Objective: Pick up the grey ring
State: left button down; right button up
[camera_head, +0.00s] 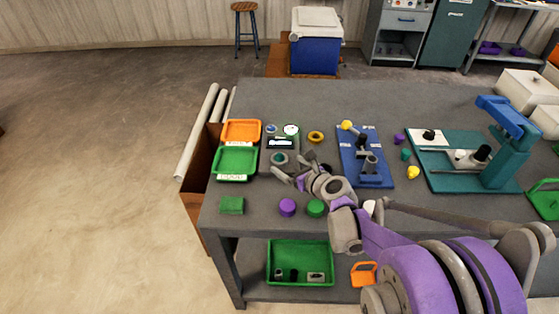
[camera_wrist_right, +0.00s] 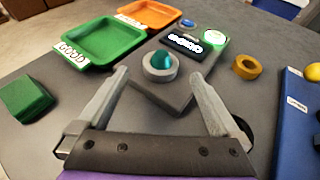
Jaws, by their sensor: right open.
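The grey ring (camera_wrist_right: 149,73) sits on a dark grey device (camera_wrist_right: 190,92) with a lit display, around a teal peg (camera_wrist_right: 163,60). In the head view the grey ring (camera_head: 279,165) shows small, just beyond my right gripper. My right gripper (camera_head: 286,166) is open and empty. In the right wrist view its two fingers (camera_wrist_right: 159,74) are spread wide, and the ring appears between and beyond their tips, apart from them. My left gripper is not in view.
A green tray (camera_head: 219,175) marked GOOD and an orange tray (camera_head: 258,130) stand left of the device. A yellow ring (camera_head: 315,136) and a blue fixture board (camera_head: 379,179) are to the right. A green block (camera_head: 231,205) and a purple piece (camera_head: 287,207) lie nearer the front edge.

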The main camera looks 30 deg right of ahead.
aim_at(282, 161)
jog(key=x, duration=0.4)
jog(key=shift+f, duration=0.1)
grip_shut()
dwell(0.3)
